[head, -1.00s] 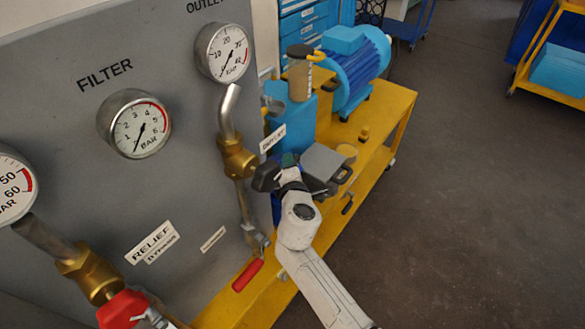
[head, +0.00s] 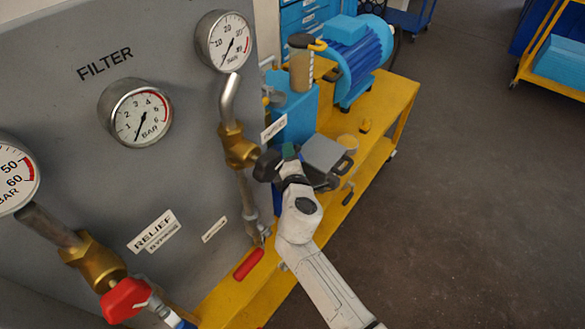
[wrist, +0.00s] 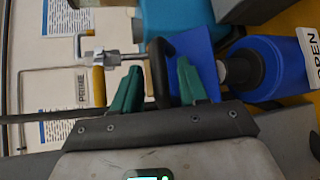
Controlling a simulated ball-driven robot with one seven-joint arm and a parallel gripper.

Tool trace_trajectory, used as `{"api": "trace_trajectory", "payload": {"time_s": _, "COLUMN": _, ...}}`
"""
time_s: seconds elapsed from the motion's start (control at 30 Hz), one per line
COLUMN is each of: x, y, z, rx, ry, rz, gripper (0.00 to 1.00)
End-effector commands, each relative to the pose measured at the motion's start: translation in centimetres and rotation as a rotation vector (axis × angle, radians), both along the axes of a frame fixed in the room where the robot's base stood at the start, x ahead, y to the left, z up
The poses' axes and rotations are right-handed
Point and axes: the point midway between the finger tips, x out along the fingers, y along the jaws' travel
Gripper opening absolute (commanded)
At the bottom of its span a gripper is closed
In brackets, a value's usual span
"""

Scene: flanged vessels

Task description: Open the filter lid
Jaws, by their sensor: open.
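My gripper (wrist: 160,66) is open. Its two green fingers stand on either side of a black bent handle (wrist: 158,72) in the wrist view. I cannot tell whether either finger touches it. The handle's upper end runs near a metal bolt-like fitting (wrist: 112,57). A blue vessel body (wrist: 272,68) with a dark round end lies to the right, next to a flat blue part (wrist: 192,52). I cannot tell which part is the filter lid. In the head view, my wrist hides most of the blue vessel, and the fingers are largely hidden.
The grey panel (head: 60,90) with gauges and brass valves stands left of my arm. A red handle (head: 249,263) lies low beside the panel. A turquoise tank (head: 296,108) and a blue motor (head: 358,55) are behind on the yellow bench (head: 385,105).

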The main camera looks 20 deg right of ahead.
Motion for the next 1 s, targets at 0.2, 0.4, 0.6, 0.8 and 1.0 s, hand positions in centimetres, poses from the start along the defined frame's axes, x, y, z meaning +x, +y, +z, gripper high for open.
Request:
{"api": "trace_trajectory", "payload": {"time_s": 0.2, "x": -3.7, "y": 0.8, "z": 0.8, "rx": 0.002, "ry": 0.0, "rz": 0.003, "gripper": 0.43}}
{"api": "trace_trajectory", "payload": {"time_s": 0.4, "x": -7.0, "y": 1.4, "z": 1.6, "rx": 0.001, "ry": 0.001, "rz": 0.003, "gripper": 0.43}}
{"api": "trace_trajectory", "payload": {"time_s": 0.6, "x": -9.0, "y": 1.8, "z": 2.1, "rx": 0.0, "ry": 0.0, "rz": 0.003, "gripper": 0.43}}
{"api": "trace_trajectory", "payload": {"time_s": 0.8, "x": -9.3, "y": 1.8, "z": 2.3, "rx": 0.0, "ry": 0.001, "rz": 0.002, "gripper": 0.43}}
{"api": "trace_trajectory", "payload": {"time_s": 1.0, "x": -9.3, "y": 1.8, "z": 2.2, "rx": 0.002, "ry": 0.001, "rz": 0.001, "gripper": 0.38}}
